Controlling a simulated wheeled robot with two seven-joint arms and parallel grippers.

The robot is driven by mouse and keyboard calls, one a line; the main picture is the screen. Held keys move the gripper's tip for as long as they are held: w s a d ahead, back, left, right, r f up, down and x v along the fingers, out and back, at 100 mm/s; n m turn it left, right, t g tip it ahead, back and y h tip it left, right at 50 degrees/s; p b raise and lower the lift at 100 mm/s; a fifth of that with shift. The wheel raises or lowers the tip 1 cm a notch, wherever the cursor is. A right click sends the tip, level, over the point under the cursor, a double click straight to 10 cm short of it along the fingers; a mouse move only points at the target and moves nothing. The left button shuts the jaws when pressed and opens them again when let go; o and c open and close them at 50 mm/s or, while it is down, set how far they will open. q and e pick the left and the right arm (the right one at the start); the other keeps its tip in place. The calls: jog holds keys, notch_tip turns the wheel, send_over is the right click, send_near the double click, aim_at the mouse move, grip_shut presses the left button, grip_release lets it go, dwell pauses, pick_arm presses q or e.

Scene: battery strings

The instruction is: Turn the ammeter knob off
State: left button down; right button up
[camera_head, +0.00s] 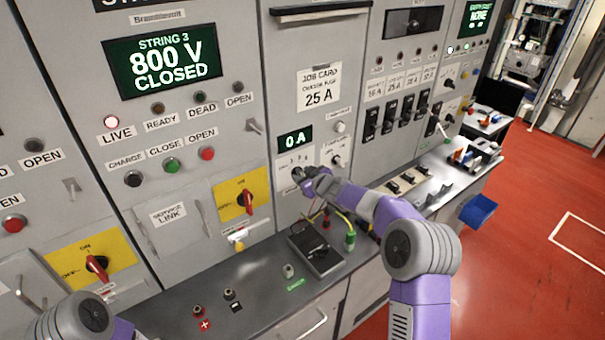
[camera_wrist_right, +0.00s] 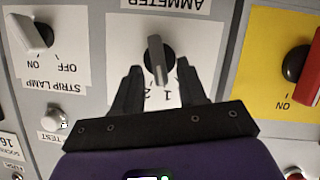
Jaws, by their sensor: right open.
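The ammeter knob (camera_wrist_right: 158,58) is a dark grey pointer knob on a white AMMETER plate in the right wrist view, which is upside down. Its pointer end lies near the marks 1 and 2, toward the gripper's base in the picture. My right gripper (camera_wrist_right: 158,72) is open, one finger on each side of the knob, with gaps visible. In the head view my right gripper (camera_head: 304,178) is at the panel below the 0 A display (camera_head: 295,140) and partly hides the ammeter plate.
The strip lamp knob (camera_wrist_right: 38,35) and a test button (camera_wrist_right: 53,119) are on one side. A red switch on a yellow plate (camera_head: 245,196) is on the other. Below, a black meter box (camera_head: 317,252) and cables occupy the bench (camera_head: 250,300).

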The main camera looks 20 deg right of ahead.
jog(key=shift+w+f, duration=0.15)
jog(key=shift+w, duration=0.25)
grip_shut()
jog(key=shift+a+f+b, duration=0.1)
jog(key=shift+b, duration=0.5)
jog(key=shift+s+a+f+n+t+h+b, duration=0.15)
jog(key=shift+n+t+h+b, duration=0.65)
jog(key=shift+b, duration=2.9)
jog(key=shift+a+n+h+b, duration=0.3)
jog(key=shift+n+b, duration=1)
jog(key=shift+b, duration=2.4)
jog(key=shift+d, duration=0.15)
grip_release()
